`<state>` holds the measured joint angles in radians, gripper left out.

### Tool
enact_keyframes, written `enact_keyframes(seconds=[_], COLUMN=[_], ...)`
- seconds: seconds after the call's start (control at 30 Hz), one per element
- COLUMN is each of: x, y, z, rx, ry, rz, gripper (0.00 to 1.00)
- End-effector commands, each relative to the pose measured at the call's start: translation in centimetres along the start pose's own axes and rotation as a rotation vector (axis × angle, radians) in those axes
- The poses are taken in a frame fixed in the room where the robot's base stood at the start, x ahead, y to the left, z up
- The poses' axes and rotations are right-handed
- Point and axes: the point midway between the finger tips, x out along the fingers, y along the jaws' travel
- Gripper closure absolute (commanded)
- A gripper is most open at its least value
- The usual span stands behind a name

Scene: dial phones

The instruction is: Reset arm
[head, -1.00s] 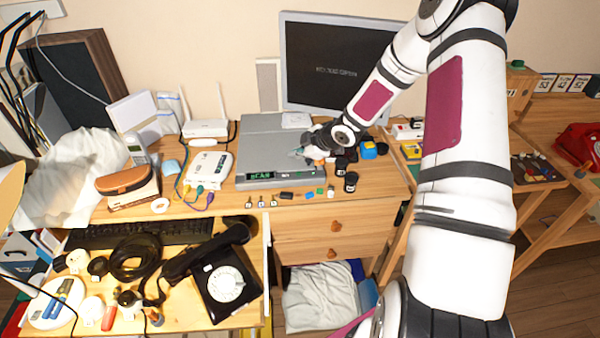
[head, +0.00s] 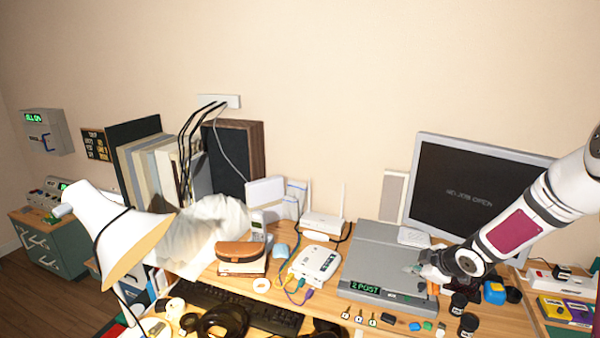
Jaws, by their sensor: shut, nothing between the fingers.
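My white arm with maroon panels reaches in from the right in the head view. My gripper (head: 428,272) is shut with nothing in it, over the right front part of the grey flat box (head: 375,262). The box has a green lit display that reads "2 POST".
A monitor (head: 470,190) stands behind the gripper. A white router (head: 322,224), a white box with cables (head: 315,264) and a brown case (head: 241,252) are to the left. A desk lamp (head: 118,232) stands at the left front.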

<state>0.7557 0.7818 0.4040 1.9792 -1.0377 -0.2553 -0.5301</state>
Motion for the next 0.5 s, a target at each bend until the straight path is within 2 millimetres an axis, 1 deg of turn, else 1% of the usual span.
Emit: enact_keyframes(seconds=[0.03, 0.1, 0.27, 0.3, 0.37, 0.4, 0.47, 0.5], x=[-1.4, -3.6, -9.0, -10.4, -12.6, -14.1, -16.4, -17.9], y=[0.7, 1.4, 2.4, 2.4, 2.4, 2.3, 2.0, 1.8], z=[-0.9, -1.9, -4.1, -4.7, -5.5, -6.1, -7.0, -7.6], rx=[0.000, 0.020, 0.091, 0.112, 0.149, 0.175, 0.215, 0.246], ry=[-0.038, -0.100, -0.229, -0.257, -0.296, -0.319, -0.350, -0.368], rz=[0.008, 0.018, 0.054, 0.065, 0.084, 0.097, 0.116, 0.129], gripper=[1.00, 1.00, 1.00, 1.00, 1.00, 1.00, 1.00, 1.00])
